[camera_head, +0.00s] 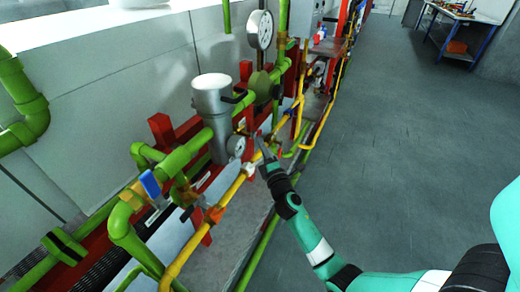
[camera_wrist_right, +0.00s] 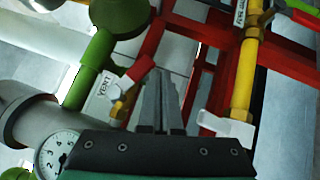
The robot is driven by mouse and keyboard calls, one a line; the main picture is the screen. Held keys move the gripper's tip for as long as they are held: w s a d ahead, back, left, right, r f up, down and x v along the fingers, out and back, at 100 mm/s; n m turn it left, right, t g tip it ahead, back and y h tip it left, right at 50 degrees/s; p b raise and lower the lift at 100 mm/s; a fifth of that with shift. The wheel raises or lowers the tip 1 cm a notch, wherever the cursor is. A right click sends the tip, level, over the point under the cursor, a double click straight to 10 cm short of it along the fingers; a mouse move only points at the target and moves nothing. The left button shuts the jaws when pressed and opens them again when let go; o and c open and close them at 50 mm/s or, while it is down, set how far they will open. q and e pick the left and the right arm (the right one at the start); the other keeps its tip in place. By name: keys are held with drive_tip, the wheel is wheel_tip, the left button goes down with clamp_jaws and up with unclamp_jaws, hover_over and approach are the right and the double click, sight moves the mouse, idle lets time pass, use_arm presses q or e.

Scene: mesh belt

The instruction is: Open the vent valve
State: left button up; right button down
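The vent valve shows in the right wrist view as a small brass valve (camera_wrist_right: 122,104) with a red lever (camera_wrist_right: 139,69), beside a white tag (camera_wrist_right: 104,86) that appears to read "VENT". My right gripper (camera_wrist_right: 167,75) has its two grey fingers close together, with nothing visible between them. The fingertips are just right of the red lever; I cannot tell if they touch it. In the head view my right gripper (camera_head: 260,142) reaches in among the pipes, right of a small gauge (camera_head: 236,146). My left gripper is not in view.
A grey cylinder (camera_head: 212,105) stands on the green pipe, left of my right gripper. A yellow pipe (camera_wrist_right: 245,75) and red frame bars (camera_wrist_right: 285,62) lie right of the fingers. A blue-handled valve (camera_head: 150,184) is nearer.

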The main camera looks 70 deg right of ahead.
drive_tip(key=shift+d+r+b, duration=0.3)
drive_tip(key=shift+d+b, duration=0.15)
drive_tip(key=shift+d, duration=0.05)
drive_tip(key=shift+a, duration=0.1)
drive_tip(key=v, duration=1.1)
drive_tip(key=shift+s, duration=0.2)
drive_tip(key=shift+a, duration=0.1)
